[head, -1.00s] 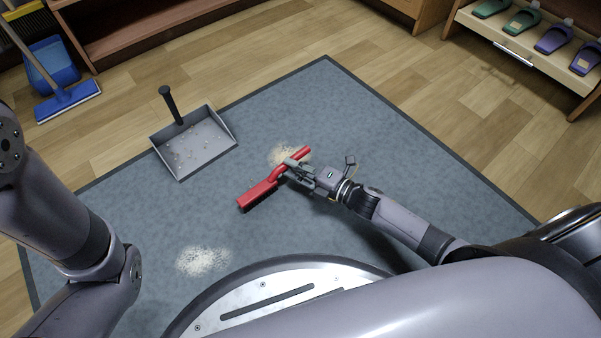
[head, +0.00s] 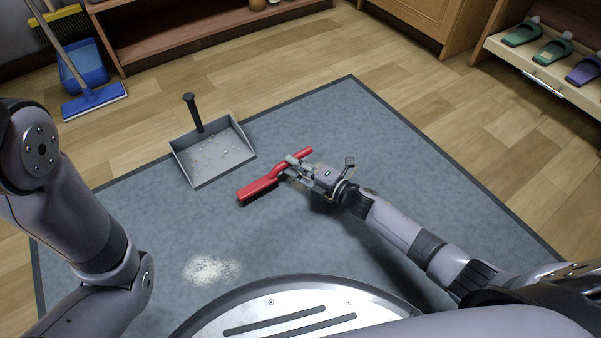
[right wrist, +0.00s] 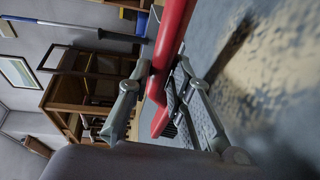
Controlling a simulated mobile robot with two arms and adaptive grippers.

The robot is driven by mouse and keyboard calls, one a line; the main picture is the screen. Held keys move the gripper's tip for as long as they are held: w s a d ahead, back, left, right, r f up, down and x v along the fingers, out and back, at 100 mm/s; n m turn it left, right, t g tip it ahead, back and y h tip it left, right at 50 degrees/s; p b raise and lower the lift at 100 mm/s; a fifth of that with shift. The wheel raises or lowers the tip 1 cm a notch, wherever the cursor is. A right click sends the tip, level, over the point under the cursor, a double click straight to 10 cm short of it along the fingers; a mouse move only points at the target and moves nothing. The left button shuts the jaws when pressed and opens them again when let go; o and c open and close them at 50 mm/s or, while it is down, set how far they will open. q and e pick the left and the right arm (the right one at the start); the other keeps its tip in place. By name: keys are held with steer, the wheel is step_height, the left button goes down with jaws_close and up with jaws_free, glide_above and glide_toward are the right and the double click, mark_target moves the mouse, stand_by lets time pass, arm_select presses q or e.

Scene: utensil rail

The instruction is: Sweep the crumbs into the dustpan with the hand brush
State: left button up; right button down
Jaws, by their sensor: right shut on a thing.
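My right gripper (head: 291,170) is shut on the handle of the red hand brush (head: 258,189), whose dark-bristled head points left, toward the dustpan's near side. Brush and mat look apart, but the exact gap is unclear. In the right wrist view the red handle (right wrist: 172,40) runs between the fingers. The grey dustpan (head: 212,158), with its black upright handle, lies on the mat with scattered crumbs in it. A pale crumb pile (head: 210,270) lies nearer my base. A pale speckled patch (right wrist: 280,80), apparently crumbs, shows in the right wrist view. My left gripper is out of view.
The blue-grey mat (head: 390,150) is mostly clear. A blue broom or mop head (head: 95,101) and blue dustpan stand at the far left. A wooden shelf (head: 190,30) is at the back; a slipper rack (head: 535,65) is at the right.

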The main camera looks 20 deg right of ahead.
steer(key=shift+w+a+b, duration=0.25)
steer(key=shift+w+a, duration=0.05)
steer(key=shift+w, duration=0.35)
steer(key=shift+w+a+b, duration=0.2)
steer(key=shift+w+a, duration=0.05)
steer(key=shift+w, duration=0.4)
steer(key=shift+w+a, duration=0.2)
steer(key=shift+w, duration=0.25)
steer(key=shift+w+a, duration=0.2)
steer(key=shift+w, duration=0.25)
steer(key=shift+w+a, duration=0.5)
steer(key=shift+w, duration=0.8)
steer(key=shift+w+a, duration=0.5)
steer(key=shift+w, duration=0.8)
steer(key=shift+w+a, duration=0.5)
steer(key=shift+w, duration=0.8)
steer(key=shift+r, duration=0.1)
steer(key=r+p, duration=0.1)
steer(key=p, duration=0.1)
steer(key=s+r+p, duration=0.1)
steer(key=r+p, duration=0.1)
steer(key=s+r+p, duration=0.1)
steer(key=r+p, duration=0.1)
steer(key=shift+d, duration=0.35)
